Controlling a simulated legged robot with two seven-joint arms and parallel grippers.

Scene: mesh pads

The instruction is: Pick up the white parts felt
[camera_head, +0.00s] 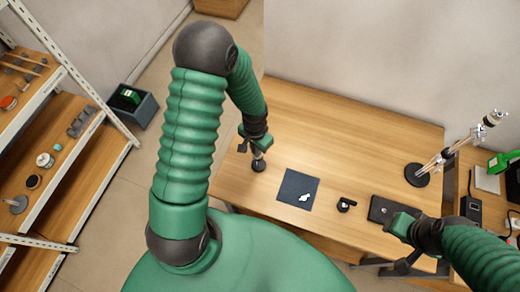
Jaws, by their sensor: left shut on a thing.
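A dark blue-grey square felt pad (291,181) lies flat on the wooden table, left of its middle. A small white part (305,197) lies on its lower right area. My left gripper (257,148) is above the table's left part, up and left of the pad and apart from it. It is shut on a dark upright thing with a round black end (258,165); the gripper partly hides it. My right gripper (402,248) is at the table's front right, by a black flat case (391,211); its jaws are too small and dark to read.
A small black object (346,204) lies right of the pad. Shelves with small items (75,175) and a dark bin (133,106) are at the left. The table's back middle (345,130) is clear.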

